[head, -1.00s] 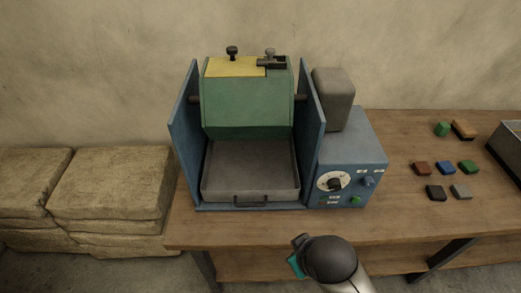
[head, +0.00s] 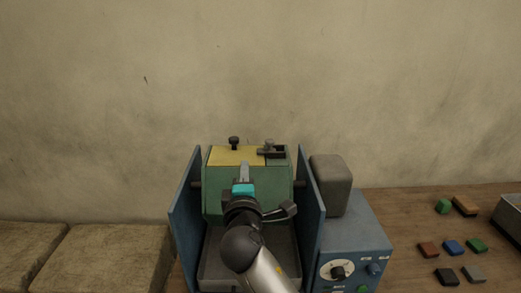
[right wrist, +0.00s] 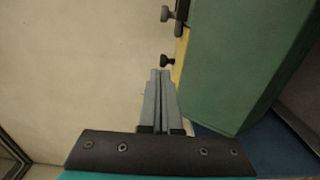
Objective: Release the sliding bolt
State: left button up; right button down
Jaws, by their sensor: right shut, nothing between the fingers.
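The sliding bolt (head: 269,145) has a grey knob and sits in a dark bracket on top of the green drum (head: 272,185). Its bar reaches left toward the edge of the yellow lid (head: 226,156), which carries a separate black knob (head: 234,142). In the right wrist view the bolt's grey knob (right wrist: 168,14) is at the top, beyond the black knob (right wrist: 167,62). My right gripper (head: 244,166) is shut and empty, in front of the drum's upper face and below the bolt. In the right wrist view its fingertips (right wrist: 160,74) lie together, apart from both knobs. My left gripper is out of view.
Blue side plates (head: 185,210) flank the drum. A grey tray (head: 211,268) lies under it, partly hidden by my arm. A grey block (head: 331,184) and the blue control box (head: 355,240) stand at right. Several coloured blocks lie on the wooden table (head: 400,215).

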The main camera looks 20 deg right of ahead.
aim_at(261, 160)
jog(key=shift+w, duration=0.1)
jog(key=x, duration=0.9)
jog(key=shift+w+d, duration=0.15)
jog(key=d+p, duration=0.1)
jog(key=d, duration=0.2)
jog(key=shift+w+p, duration=0.2)
jog(key=shift+p, duration=0.2)
jog(key=shift+d+f, duration=0.1)
jog(key=shift+d, duration=0.45)
